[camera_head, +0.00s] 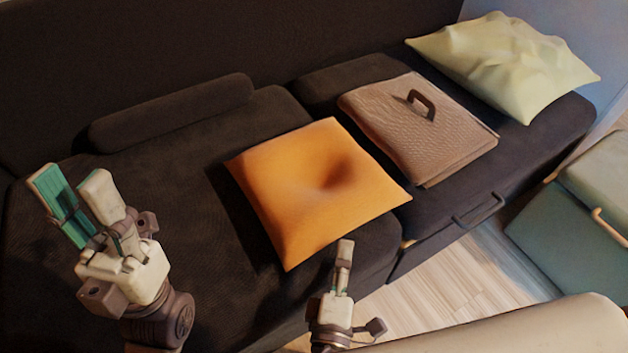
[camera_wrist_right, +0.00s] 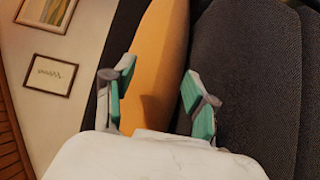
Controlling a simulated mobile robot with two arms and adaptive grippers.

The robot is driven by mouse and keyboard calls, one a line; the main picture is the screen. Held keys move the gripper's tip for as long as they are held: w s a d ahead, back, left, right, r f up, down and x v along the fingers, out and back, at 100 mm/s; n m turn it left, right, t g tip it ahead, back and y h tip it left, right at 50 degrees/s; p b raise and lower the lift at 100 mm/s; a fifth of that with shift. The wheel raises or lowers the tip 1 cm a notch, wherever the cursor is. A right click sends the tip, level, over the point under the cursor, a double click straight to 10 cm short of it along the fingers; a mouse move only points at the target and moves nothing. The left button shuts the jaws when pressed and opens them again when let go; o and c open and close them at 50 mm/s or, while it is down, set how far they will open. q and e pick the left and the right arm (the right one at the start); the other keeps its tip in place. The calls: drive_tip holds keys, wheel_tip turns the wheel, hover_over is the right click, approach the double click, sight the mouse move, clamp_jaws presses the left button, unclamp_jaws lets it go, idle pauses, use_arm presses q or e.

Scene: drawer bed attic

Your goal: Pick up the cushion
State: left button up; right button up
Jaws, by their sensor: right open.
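An orange cushion (camera_head: 310,185) lies on the dark sofa seat (camera_head: 190,215), dented in its middle. A pale green cushion (camera_head: 505,65) lies at the sofa's far right end. My right gripper (camera_head: 345,245) is just off the orange cushion's front corner, seen nearly edge-on in the head view. In the right wrist view it (camera_wrist_right: 159,78) is open, with the orange cushion (camera_wrist_right: 160,50) showing between and beyond its fingers; I cannot tell whether they touch it. My left gripper (camera_head: 75,185) is open and empty over the sofa's left part, apart from both cushions.
A folded brown item with a dark handle (camera_head: 415,130) lies between the cushions. A drawer handle (camera_head: 478,210) sticks out of the sofa front. A teal chest (camera_head: 575,215) stands at the right. Framed pictures (camera_wrist_right: 50,75) hang on the wall.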

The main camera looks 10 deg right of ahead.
sight(348, 233)
drive_tip(key=shift+b+x, duration=0.35)
drive_tip(key=shift+x, duration=3.25)
clamp_jaws()
